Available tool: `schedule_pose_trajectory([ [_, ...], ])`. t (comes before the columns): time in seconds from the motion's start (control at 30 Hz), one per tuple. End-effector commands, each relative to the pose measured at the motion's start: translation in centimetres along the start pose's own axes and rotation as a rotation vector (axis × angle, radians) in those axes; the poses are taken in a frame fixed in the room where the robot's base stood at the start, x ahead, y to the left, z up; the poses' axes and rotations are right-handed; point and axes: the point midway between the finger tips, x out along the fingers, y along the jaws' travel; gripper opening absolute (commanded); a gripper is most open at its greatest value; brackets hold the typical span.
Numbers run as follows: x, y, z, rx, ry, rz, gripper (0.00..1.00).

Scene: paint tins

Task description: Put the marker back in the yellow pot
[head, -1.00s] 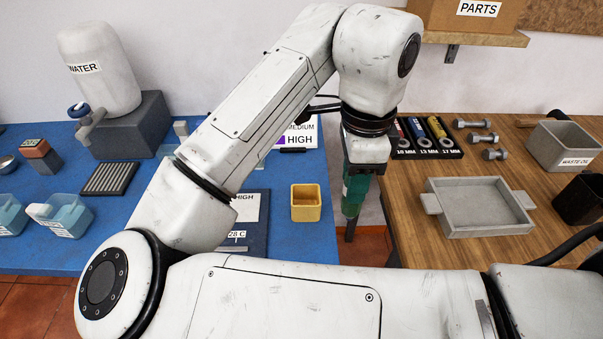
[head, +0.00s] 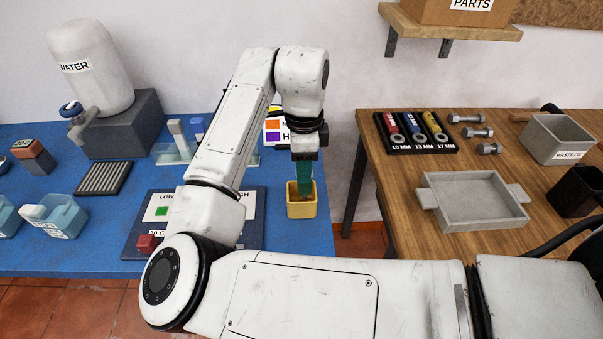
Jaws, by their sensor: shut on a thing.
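The yellow pot (head: 302,208) stands upright near the right edge of the blue table. My gripper (head: 303,186), with teal sides, points straight down over the pot's mouth. Its lower end overlaps the pot's opening and back rim. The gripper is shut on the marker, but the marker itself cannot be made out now. The fingertips are hard to see, and the pot's front wall hides anything lower. I cannot tell whether the marker touches the pot's floor.
A dark board (head: 180,240) with a red block (head: 147,243) lies left of the pot. A gap separates the blue table from the wooden table (head: 390,232), which holds a grey tray (head: 472,222). A water container (head: 92,75) stands at the back left.

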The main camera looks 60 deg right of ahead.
Motion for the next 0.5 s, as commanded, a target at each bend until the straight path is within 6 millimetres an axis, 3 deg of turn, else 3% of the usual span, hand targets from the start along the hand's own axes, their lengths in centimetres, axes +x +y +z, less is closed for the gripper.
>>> schedule_pose_trajectory([
  [0.3, 3.2, -0.7, 0.4, 0.0, 0.002, 0.002, 0.0],
  [0.5, 3.6, -0.7, 0.4, 0.001, 0.0, 0.0, 0.0],
])
